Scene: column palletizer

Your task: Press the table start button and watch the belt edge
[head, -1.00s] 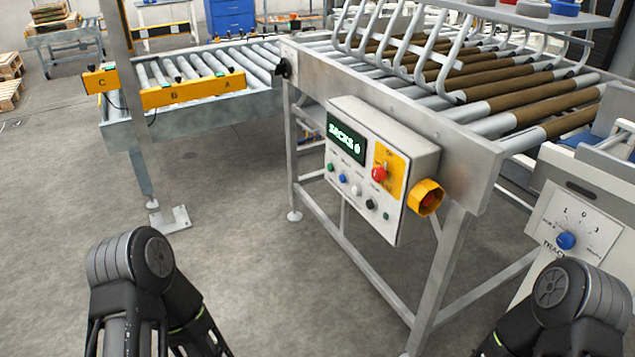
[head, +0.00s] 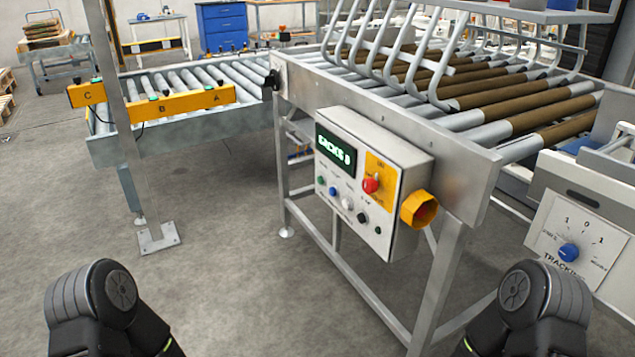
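A grey control box (head: 370,180) is fixed to the side of the roller table (head: 450,150). It has a lit green display (head: 335,152), a red knob (head: 370,186) on a yellow plate, and a row of small buttons, including green (head: 321,179), blue (head: 333,191), white (head: 347,204) and black (head: 362,217). Their labels are too small to read. A yellow shrouded button (head: 420,209) sits at the box's right. The belt edge cannot be made out for certain. Both my arms show only as dark links at the bottom; neither gripper is in view.
A lower roller conveyor (head: 195,80) with a yellow bar (head: 180,103) marked A and B is at the left. A metal post (head: 122,130) stands before it. A panel with a blue knob (head: 569,253) is at the right. The floor (head: 240,270) in front is clear.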

